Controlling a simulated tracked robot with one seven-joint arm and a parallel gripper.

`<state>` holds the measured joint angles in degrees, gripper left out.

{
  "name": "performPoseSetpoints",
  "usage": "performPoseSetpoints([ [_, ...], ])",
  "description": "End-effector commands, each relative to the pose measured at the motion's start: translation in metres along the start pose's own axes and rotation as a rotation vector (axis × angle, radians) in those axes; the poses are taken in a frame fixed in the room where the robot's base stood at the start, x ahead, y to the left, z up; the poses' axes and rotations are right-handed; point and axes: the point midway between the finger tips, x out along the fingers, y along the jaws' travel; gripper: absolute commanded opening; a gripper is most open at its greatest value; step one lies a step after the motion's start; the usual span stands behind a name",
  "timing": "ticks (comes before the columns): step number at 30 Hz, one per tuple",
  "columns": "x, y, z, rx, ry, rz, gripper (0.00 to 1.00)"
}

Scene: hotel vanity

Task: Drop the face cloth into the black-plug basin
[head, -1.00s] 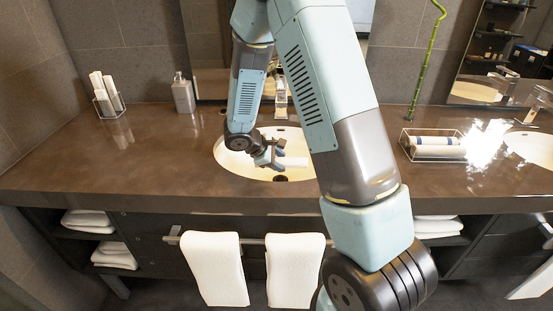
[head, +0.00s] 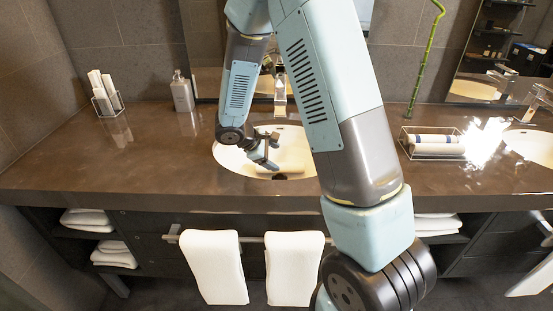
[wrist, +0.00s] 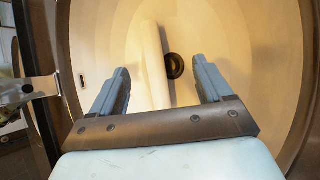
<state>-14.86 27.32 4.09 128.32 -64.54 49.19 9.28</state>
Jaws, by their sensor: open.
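The face cloth (wrist: 153,65) is a white roll lying inside the pale basin (wrist: 95,35), beside the round black plug (wrist: 174,66) in the wrist view.
A faucet (head: 280,97) stands behind the basin. A soap bottle (head: 181,93) and a holder with white rolls (head: 104,96) stand at left. A clear tray of rolls (head: 435,145) is at right. White towels (head: 214,266) hang in front.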

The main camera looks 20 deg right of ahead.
Motion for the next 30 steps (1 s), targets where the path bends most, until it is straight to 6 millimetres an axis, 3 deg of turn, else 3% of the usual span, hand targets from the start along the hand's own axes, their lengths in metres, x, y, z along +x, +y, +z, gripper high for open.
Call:
performPoseSetpoints([
  [9,-0.064,0.001,-0.001,0.0,0.003,0.003,0.79],
  [15,-0.093,0.001,-0.002,0.0,0.002,0.002,0.79],
  [21,-0.105,0.001,-0.001,-0.001,0.0,-0.001,0.79],
  [30,-0.106,0.001,-0.001,-0.001,0.0,-0.001,0.79],
])
